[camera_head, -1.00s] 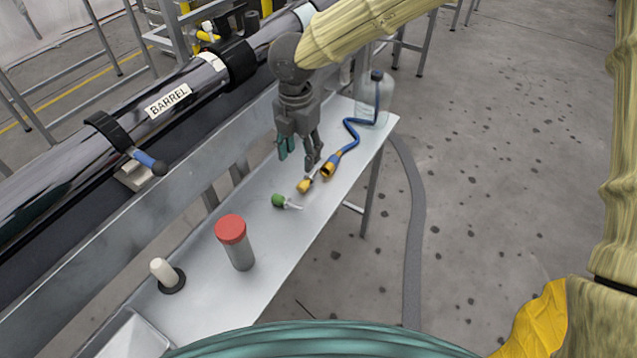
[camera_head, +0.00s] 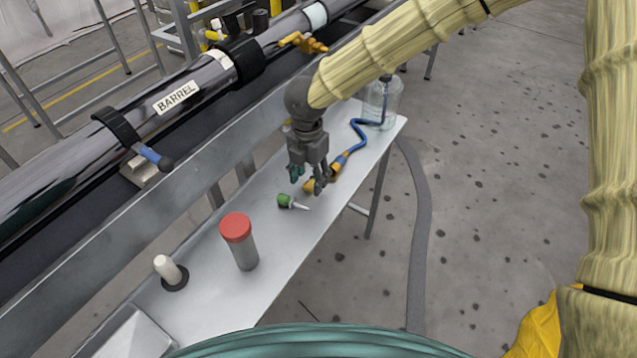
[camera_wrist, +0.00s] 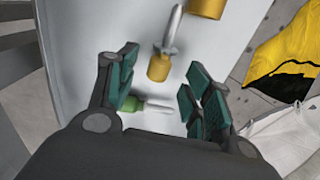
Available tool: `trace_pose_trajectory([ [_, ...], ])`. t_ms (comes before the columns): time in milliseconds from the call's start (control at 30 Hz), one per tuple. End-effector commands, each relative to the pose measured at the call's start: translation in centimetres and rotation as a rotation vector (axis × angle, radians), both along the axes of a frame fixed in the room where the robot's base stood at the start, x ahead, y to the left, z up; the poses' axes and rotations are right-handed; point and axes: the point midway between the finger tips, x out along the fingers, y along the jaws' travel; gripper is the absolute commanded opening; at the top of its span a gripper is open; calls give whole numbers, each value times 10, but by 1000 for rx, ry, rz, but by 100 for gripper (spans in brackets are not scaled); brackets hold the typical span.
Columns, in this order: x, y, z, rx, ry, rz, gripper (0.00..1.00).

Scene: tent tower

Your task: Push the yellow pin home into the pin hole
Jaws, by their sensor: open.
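The yellow pin (camera_head: 308,186) lies on the metal bench and is partly hidden by my gripper in the head view. In the wrist view the yellow pin (camera_wrist: 158,68) shows its yellow head between my fingers, with a grey shaft pointing up the picture, away from my palm. My gripper (camera_head: 308,181) is open just above it, fingers pointing down. In the wrist view the green pads of my gripper (camera_wrist: 161,90) stand apart on either side, holding nothing. I cannot make out the pin hole in either view.
A green-headed pin (camera_head: 286,201) lies close by, and shows under the fingers in the wrist view (camera_wrist: 132,104). A blue hose (camera_head: 357,135) with a yellow end lies behind. A red-capped cylinder (camera_head: 239,240) and white peg (camera_head: 166,268) stand nearer. The barrel (camera_head: 170,105) runs alongside.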

Motion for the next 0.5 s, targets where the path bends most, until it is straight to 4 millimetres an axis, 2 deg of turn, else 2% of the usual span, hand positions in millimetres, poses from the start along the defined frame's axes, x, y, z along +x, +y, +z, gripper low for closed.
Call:
trace_pose_trajectory([
  [133, 0, 1, -18, 1, 1, 1, 51],
  [400, 0, 0, -21, 1, -1, 0, 51],
  [500, 0, 0, -21, 1, -1, 0, 32],
])
